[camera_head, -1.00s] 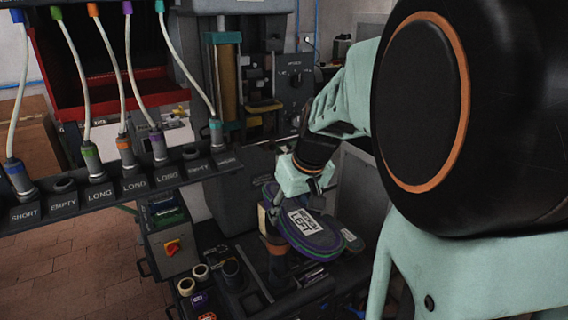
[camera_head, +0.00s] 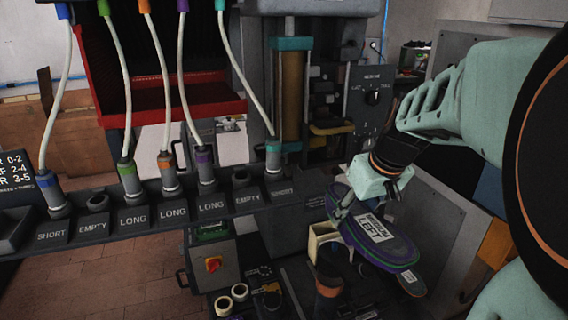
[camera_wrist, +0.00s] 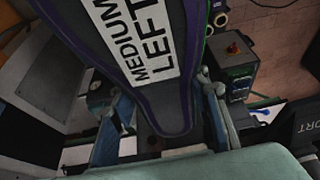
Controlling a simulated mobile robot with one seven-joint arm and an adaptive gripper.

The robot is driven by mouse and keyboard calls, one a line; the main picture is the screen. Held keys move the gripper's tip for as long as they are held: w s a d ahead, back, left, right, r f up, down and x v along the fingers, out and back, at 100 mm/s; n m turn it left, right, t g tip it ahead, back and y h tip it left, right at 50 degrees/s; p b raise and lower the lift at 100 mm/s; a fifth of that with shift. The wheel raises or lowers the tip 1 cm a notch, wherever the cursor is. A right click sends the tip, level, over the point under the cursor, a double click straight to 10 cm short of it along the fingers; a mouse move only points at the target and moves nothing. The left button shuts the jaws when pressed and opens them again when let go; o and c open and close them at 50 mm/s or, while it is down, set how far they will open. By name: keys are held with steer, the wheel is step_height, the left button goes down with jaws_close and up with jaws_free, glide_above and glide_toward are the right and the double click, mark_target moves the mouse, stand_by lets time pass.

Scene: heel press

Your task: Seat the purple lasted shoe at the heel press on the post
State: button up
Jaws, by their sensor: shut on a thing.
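The purple lasted shoe (camera_head: 400,248) hangs sole up and tilted, with a white label reading "LEFT". Its dark sole (camera_wrist: 112,12) fills the upper middle of the wrist view, where the label reads "MEDIUM LEFT". My gripper (camera_head: 348,207) is shut on the shoe, with a finger on either side of its narrow end in the wrist view (camera_wrist: 165,115). A dark post with an orange-brown band (camera_head: 328,284) stands below and left of the shoe. A cream block (camera_head: 320,238) shows between shoe and post. I cannot tell whether they touch.
A rack (camera_head: 150,216) with hoses and labelled slots crosses the left. A control box with a red knob (camera_head: 213,265) stands below it. Tape rolls (camera_head: 232,297) lie on the bench near the post. The press column (camera_head: 291,95) rises behind.

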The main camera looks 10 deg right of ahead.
steer(key=shift+f+b, duration=3.2)
steer(key=shift+f, duration=0.85)
steer(key=shift+f+b, duration=0.6)
steer(key=o, duration=1.5)
steer(key=shift+f, duration=0.1)
